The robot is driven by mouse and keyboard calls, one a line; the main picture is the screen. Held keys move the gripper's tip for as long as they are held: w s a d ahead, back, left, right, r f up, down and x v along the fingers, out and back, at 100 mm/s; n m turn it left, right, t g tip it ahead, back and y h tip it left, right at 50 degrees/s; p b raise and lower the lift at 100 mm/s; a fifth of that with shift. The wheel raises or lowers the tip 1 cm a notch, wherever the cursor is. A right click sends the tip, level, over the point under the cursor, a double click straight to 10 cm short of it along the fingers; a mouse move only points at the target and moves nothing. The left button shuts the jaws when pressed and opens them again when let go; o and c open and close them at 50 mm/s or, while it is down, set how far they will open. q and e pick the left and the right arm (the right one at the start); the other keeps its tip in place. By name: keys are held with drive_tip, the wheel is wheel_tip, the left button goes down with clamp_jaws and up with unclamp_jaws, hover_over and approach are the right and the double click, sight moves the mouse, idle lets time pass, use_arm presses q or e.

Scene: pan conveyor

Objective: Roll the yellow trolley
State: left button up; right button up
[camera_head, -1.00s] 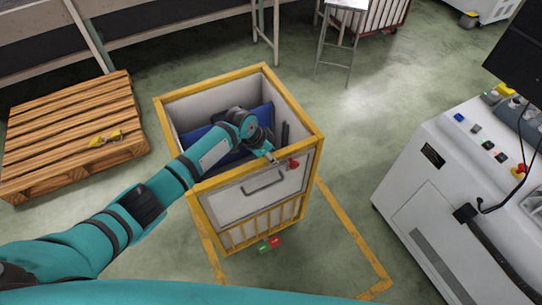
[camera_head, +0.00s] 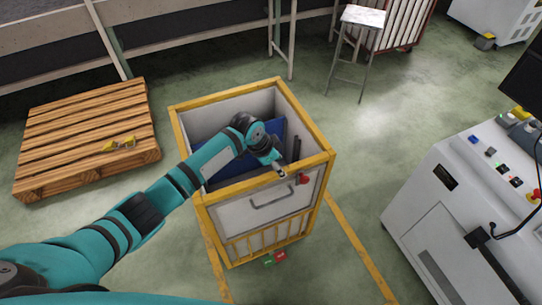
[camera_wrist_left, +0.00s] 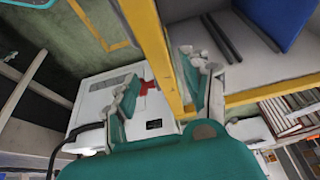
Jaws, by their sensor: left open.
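The yellow trolley (camera_head: 322,164) stands upright on the floor in the middle of the head view. It has a yellow frame, pale panels, a grey bar handle (camera_head: 272,199) and a red knob (camera_head: 303,179) near its front right corner. My left gripper (camera_head: 281,171) is at the front top rim, beside the red knob. In the left wrist view my open left gripper (camera_wrist_left: 168,78) has the yellow rim (camera_wrist_left: 150,40) between its fingers; I cannot tell whether they touch it. My right gripper is not in view.
Blue panels (camera_head: 269,130) stand inside the trolley. A wooden pallet (camera_head: 80,140) lies at the left with small yellow items (camera_head: 118,144) on it. A white control console (camera_head: 430,215) stands at the right. A stool (camera_head: 362,18) stands behind. Floor between trolley and console is clear.

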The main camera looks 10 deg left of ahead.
use_arm(q)
drive_tip(key=v, duration=0.8)
drive_tip(key=shift+r, duration=0.15)
